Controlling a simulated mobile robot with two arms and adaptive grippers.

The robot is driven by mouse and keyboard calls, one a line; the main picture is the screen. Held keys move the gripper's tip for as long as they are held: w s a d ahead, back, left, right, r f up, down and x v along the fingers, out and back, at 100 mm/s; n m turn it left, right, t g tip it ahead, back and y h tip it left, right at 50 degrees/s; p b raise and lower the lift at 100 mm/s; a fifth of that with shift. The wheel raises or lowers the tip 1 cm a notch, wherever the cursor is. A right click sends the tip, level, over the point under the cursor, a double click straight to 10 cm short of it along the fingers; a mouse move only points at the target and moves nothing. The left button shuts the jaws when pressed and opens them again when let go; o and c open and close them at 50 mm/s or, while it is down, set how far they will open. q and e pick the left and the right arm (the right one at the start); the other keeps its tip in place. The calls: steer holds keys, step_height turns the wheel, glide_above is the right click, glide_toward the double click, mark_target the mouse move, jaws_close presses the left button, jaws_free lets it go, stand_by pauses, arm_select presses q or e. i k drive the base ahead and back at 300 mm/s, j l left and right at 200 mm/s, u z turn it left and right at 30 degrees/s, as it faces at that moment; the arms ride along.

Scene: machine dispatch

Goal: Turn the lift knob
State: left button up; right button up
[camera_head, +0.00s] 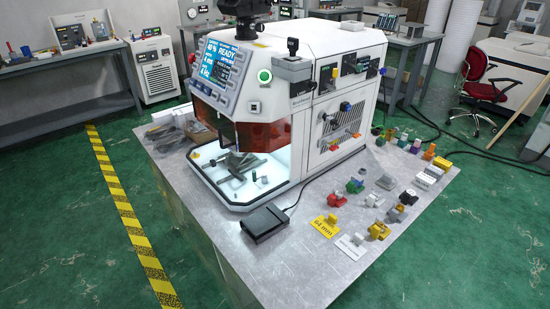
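A white machine (300,85) with a lit screen (218,62) and a green button (264,76) stands on a grey metal table. A black knob (293,46) stands upright on a grey box at the machine's top edge. I cannot tell which of these is the lift knob, and no label is readable. A dark piece (241,12) above the machine is cut off by the top edge, and I cannot tell what it is. Neither of my grippers is recognisable in this view.
The table (320,268) carries a black foot pedal (265,222), a yellow "64 mm" card (326,227) and several small coloured parts at right. The lit, orange-windowed chamber (240,165) opens at the front. A red chair (490,88) stands at the right. Green floor lies around.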

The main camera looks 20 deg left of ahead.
mark_target(212, 163)
steer(key=i+j+z, duration=0.1)
steer(key=j+z, duration=0.4)
steer(key=j, duration=0.25)
steer(key=j+z, duration=0.45)
steer(key=j, duration=0.3)
steer(key=k+j+z, duration=0.15)
steer(key=j+z, duration=0.35)
steer(key=j, duration=0.25)
